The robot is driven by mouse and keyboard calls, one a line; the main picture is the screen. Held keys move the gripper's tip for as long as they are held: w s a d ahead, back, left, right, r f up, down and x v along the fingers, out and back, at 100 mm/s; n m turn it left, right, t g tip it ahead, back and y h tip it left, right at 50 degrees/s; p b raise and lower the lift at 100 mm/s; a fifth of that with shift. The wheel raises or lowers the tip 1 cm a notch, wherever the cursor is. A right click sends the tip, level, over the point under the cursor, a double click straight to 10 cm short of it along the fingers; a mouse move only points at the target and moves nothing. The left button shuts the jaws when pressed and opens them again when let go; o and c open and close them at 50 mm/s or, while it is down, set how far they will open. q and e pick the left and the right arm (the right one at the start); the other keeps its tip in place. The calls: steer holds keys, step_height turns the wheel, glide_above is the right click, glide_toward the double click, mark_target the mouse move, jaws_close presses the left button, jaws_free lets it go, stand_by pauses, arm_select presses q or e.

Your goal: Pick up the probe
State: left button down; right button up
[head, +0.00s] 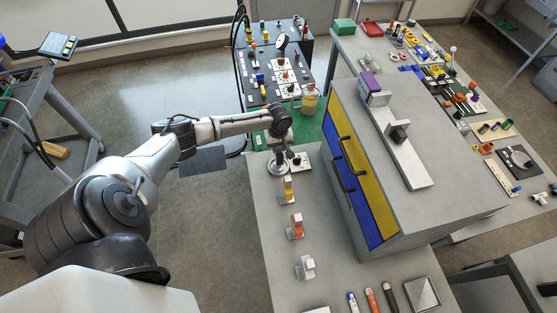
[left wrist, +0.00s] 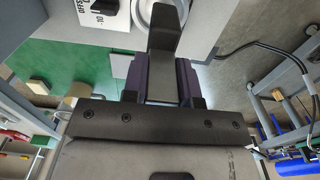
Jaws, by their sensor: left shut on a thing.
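My left gripper (head: 281,136) is at the end of the arm that comes in from the left, above the far left corner of the grey table. In the left wrist view, its dark finger (left wrist: 165,55) is in front of a purple body, which I take to be the probe (left wrist: 135,78). The gripper is shut on it. The finger hides the probe's middle, and its tip does not show. In the head view I cannot make out the probe in the jaws. My right gripper is in neither view.
A white device with a knob (head: 297,161) and a round metal plate (head: 279,168) are close under the gripper. Yellow (head: 288,189), orange (head: 295,226) and white (head: 305,267) blocks stand along the table. A cabinet with blue and yellow doors (head: 365,170) stands to the right.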

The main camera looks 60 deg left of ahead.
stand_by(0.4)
arm_select(q)
steer(key=shift+r, duration=0.55)
step_height(320, 180, up, 3)
steer(key=shift+f, duration=0.2)
steer(key=w+d+r+b, duration=0.1)
steer(key=w+d+r, duration=0.4)
steer(key=d, duration=0.5)
step_height(320, 180, up, 2)
steer(key=shift+w+d+r+b, duration=0.15)
steer(key=shift+w+b, duration=0.15)
steer(key=shift+b, duration=0.1)
